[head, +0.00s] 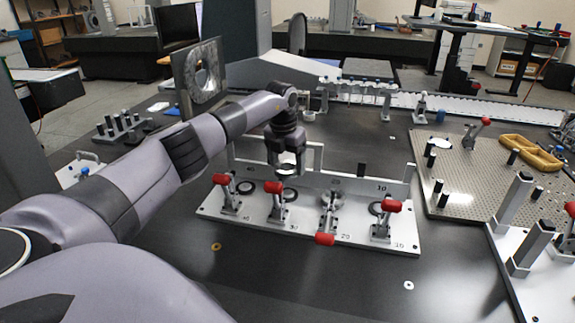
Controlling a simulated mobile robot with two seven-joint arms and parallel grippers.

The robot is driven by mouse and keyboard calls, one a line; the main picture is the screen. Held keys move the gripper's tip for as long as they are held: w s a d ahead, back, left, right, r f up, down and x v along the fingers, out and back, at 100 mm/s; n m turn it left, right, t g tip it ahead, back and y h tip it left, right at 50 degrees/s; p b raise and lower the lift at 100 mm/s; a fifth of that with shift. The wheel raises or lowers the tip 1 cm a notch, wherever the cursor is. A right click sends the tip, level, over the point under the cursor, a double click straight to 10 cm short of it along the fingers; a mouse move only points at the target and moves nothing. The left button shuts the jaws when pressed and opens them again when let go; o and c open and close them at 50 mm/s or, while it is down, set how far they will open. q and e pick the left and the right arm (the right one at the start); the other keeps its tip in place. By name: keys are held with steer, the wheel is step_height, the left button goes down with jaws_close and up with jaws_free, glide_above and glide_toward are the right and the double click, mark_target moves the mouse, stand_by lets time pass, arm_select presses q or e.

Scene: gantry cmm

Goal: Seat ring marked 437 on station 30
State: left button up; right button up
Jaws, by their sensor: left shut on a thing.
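A pale fixture plate (262,228) with a raised back rail stands on the dark table, with a row of stations and red-handled toggle clamps. Station numbers are small; 20 and 10 seem to mark the two right-hand stations, which makes station 30 the second from left, with a dark round seat (291,196). My left gripper (287,168) is shut on a small ring-like thing, just above and behind that seat. Its fingers mostly hide the thing, and no 437 marking is readable. The clamp with the red handle (273,187) stands in front, its handle raised. My right gripper is out of view.
The third station holds a silver round part (332,200); its clamp's red handle (325,239) points low to the front. Other raised clamps flank it. Small washers lie on open table in front.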

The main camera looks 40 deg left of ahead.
mark_target(289, 192)
arm_select(q)
steer(key=shift+f+b, duration=0.9)
steer(key=shift+f, duration=0.1)
steer(key=shift+w+f+b, duration=0.1)
steer(key=shift+f+b, duration=0.5)
step_height(289, 192, down, 3)
steer(key=b, duration=0.3)
steer(key=shift+f, duration=0.2)
steer(key=shift+r, duration=0.2)
steer(key=shift+w, duration=0.1)
steer(key=shift+p, duration=0.7)
steer(key=shift+f+b, duration=0.3)
steer(key=shift+f, duration=0.4)
stand_by(0.4)
steer(key=o, duration=1.4)
